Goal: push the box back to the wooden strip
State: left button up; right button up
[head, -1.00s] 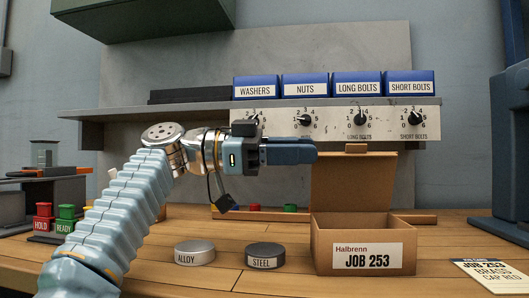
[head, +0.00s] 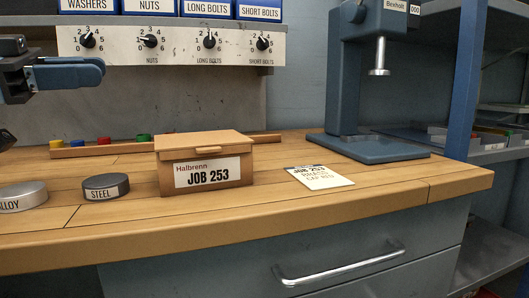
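The cardboard box (head: 207,160) stands on the wooden bench with its lid down and a JOB 253 label on its front. The wooden strip (head: 105,149) runs along the back of the bench and passes behind the box. The box hides part of the strip, so I cannot tell whether they touch. My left gripper (head: 98,73) is at the far left, above and left of the box and apart from it. Its blue fingers look closed together, with nothing between them. My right gripper is not in view.
A STEEL tin (head: 106,187) and an ALLOY tin (head: 22,196) stand left of the box. A job card (head: 320,177) lies to its right, before a blue press (head: 362,147). The bench front edge is below.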

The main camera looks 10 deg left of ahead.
aim_at(195, 174)
jog(key=k+l, duration=1.2)
jog(key=k, duration=0.1)
